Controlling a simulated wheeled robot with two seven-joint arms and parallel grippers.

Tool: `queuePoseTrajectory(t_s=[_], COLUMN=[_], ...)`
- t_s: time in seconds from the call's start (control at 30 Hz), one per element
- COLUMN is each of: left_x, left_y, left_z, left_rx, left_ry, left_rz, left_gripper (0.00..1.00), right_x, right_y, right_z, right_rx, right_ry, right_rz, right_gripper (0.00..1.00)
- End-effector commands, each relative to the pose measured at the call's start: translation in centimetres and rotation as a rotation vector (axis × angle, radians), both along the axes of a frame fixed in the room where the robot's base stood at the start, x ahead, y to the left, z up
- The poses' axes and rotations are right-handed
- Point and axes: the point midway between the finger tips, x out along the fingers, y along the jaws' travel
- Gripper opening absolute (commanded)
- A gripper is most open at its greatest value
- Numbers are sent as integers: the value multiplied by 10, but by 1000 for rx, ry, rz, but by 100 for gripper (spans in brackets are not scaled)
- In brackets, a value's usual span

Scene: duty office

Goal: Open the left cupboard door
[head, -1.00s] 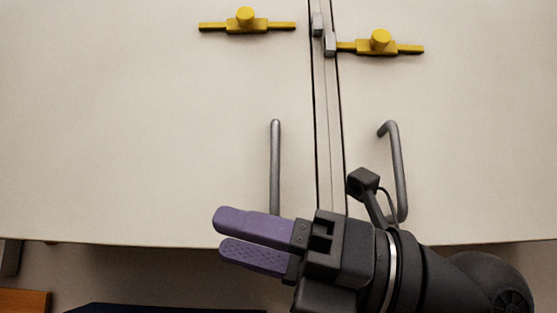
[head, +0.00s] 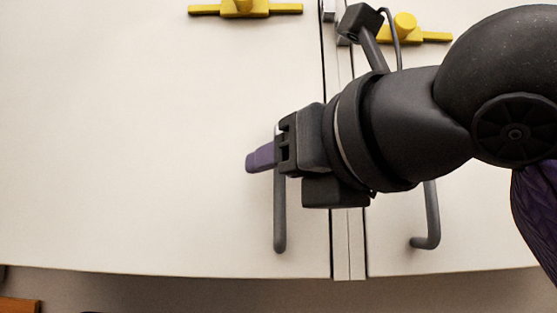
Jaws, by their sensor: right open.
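The left cupboard door (head: 130,150) is a flat cream panel, and it looks shut. Its grey vertical bar handle (head: 280,222) stands near the door's right edge. My right gripper (head: 260,158) is open at the upper part of this handle, with its purple fingers pointing left. The fingers overlap the handle in the picture; I cannot tell whether the bar lies between them. The handle's top is partly hidden by the gripper. My left gripper is not in view.
The right door's handle (head: 431,215) is partly hidden behind my right arm. A yellow latch (head: 243,8) is on the left door and another (head: 405,28) on the right. An orange-brown object (head: 18,305) shows at the bottom left corner.

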Motion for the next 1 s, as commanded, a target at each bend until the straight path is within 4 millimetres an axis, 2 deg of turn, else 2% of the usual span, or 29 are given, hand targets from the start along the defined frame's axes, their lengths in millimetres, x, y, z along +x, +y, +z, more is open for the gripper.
queuePoseTrajectory(t_s=[0.1,0.33,0.5,0.57,1.0], left_x=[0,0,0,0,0], left_y=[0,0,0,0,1], left_z=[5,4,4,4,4], left_rx=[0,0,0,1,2], left_ry=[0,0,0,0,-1], left_rz=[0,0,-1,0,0], left_gripper=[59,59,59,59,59], right_x=[7,7,7,7,7], right_y=[5,5,5,5,5], right_z=[0,-1,-1,-1,-1], right_rx=[-1,-1,-1,-1,0], right_ry=[1,-1,-1,-1,0], right_rz=[1,1,2,2,2], right_gripper=[48,46,10,0,0])
